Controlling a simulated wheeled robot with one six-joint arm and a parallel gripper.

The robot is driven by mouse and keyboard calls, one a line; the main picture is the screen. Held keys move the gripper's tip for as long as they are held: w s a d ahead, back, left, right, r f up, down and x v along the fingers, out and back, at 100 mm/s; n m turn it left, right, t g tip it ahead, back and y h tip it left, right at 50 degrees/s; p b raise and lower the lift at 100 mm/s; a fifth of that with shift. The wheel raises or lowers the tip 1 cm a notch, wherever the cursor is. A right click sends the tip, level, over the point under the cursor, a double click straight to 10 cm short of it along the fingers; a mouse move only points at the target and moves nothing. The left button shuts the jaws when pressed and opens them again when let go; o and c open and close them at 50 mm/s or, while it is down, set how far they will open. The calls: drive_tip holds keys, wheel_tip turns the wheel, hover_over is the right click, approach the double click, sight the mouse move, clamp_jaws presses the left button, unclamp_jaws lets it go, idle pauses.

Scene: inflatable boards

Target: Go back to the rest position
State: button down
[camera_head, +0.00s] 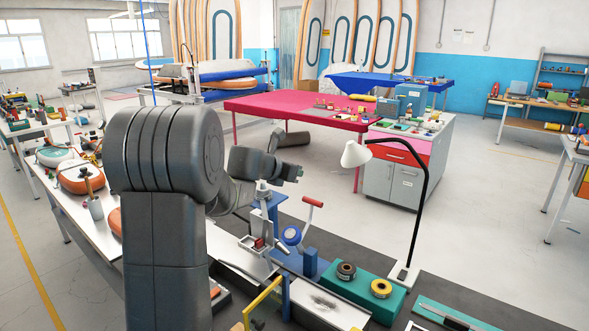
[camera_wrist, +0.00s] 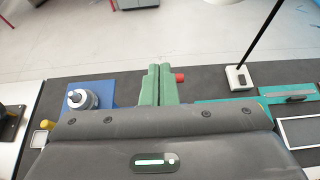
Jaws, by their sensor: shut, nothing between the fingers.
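My gripper (camera_head: 298,173) is raised above the dark workbench in the head view, pointing away to the right. In the wrist view its two green fingers (camera_wrist: 160,70) lie together, shut, with nothing held between them. A red-handled lever (camera_head: 312,204) stands below and close to the fingers in the head view. A red end piece (camera_wrist: 180,77) shows just right of the fingers in the wrist view; I cannot tell whether it touches them. My arm hides part of the bench behind it.
A desk lamp (camera_head: 408,274) stands to the right, its shade near gripper height. A blue stand (camera_head: 309,263) and a green block (camera_head: 361,286) with two rolls are on the bench. Beyond are a pink table (camera_head: 270,105), a grey cabinet (camera_head: 393,183) and open floor.

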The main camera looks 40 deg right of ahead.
drive_tip(key=shift+a+r, duration=0.1)
drive_tip(key=shift+r, duration=0.3)
drive_tip(key=shift+f, duration=0.1)
drive_tip(key=w+d+f+b, duration=0.2)
drive_tip(key=d+f, duration=0.4)
drive_tip(key=f, duration=0.5)
drive_tip(key=shift+d, duration=0.3)
drive_tip(key=shift+a, duration=0.15)
